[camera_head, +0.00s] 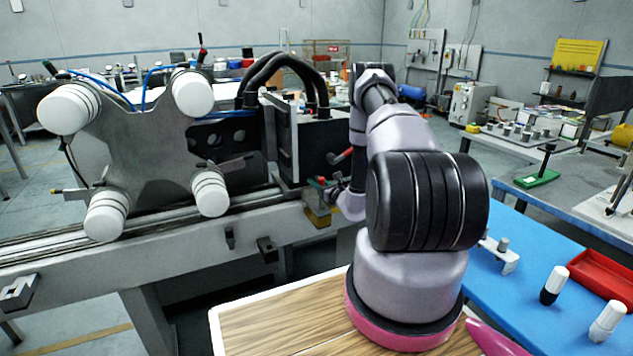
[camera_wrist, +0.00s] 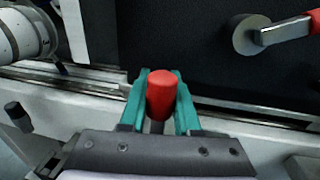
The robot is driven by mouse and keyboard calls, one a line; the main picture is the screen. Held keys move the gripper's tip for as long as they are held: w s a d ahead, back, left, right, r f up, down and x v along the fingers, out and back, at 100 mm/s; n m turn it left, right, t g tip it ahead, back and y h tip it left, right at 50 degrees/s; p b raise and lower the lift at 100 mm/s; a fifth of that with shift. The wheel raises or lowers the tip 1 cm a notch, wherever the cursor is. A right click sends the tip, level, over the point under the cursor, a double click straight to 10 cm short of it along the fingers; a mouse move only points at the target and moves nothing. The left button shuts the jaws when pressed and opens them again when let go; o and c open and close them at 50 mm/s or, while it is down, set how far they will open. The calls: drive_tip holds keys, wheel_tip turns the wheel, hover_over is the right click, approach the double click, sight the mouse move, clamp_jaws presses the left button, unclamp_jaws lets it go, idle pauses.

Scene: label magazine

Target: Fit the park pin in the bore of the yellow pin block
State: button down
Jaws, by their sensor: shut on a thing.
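The park pin (camera_wrist: 162,97) has a red rounded head and a grey shank below it. My gripper (camera_wrist: 161,86) is shut on it, with one teal finger on each side of the pin. In the head view a small red spot beside my wrist looks like the pin's head. The yellow pin block (camera_head: 318,219) sits on the front of the machine rail, just below my gripper in that view. Its bore cannot be made out. The wrist view does not show the block, and the pin's lower end is hidden there, so I cannot tell whether it touches the block.
A lever with a red grip (camera_wrist: 290,29) sticks out of the dark magazine housing (camera_head: 320,141) close beside my gripper. The rail (camera_head: 150,262) runs along below, with a plate of white rollers (camera_head: 150,140) at left. A blue table (camera_head: 530,250) stands at right.

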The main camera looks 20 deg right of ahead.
sight(317, 205)
drive_tip(key=shift+f, duration=0.2)
drive_tip(key=shift+f, duration=0.35)
drive_tip(key=shift+f, duration=2.8)
drive_tip(key=c, duration=0.5)
unclamp_jaws()
drive_tip(key=shift+c, duration=0.2)
drive_tip(key=s+d, duration=0.2)
drive_tip(key=s, duration=0.8)
drive_tip(key=shift+s, duration=0.35)
